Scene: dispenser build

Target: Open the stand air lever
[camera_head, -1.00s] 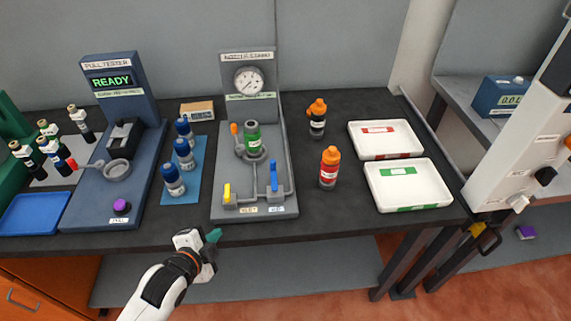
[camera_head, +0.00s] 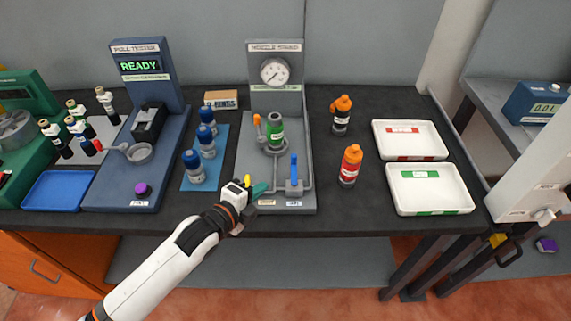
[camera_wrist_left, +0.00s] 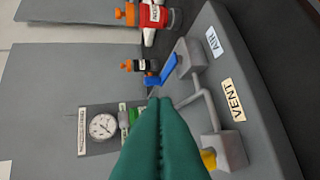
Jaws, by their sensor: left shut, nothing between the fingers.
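The grey nozzle stand (camera_head: 246,165) stands on the dark bench, with a gauge (camera_head: 274,72) on its back panel. Its blue lever (camera_head: 294,168) is at the front right and points up; in the left wrist view the blue lever (camera_wrist_left: 162,70) is beside the AIR label (camera_wrist_left: 213,42). The yellow lever (camera_head: 248,180) is at the front left, partly hidden by my gripper; it also shows beside the VENT label (camera_wrist_left: 233,100) in the left wrist view (camera_wrist_left: 208,158). My left gripper (camera_head: 261,188) is shut and empty, its teal fingertips between the two levers, left of the blue one.
A green-labelled bottle (camera_head: 275,133) sits in the stand's holder, with an orange lever (camera_head: 257,124) beside it. Blue-capped bottles (camera_head: 194,170) stand left of the stand. Orange-capped bottles (camera_head: 350,166) and white trays (camera_head: 430,209) are to the right.

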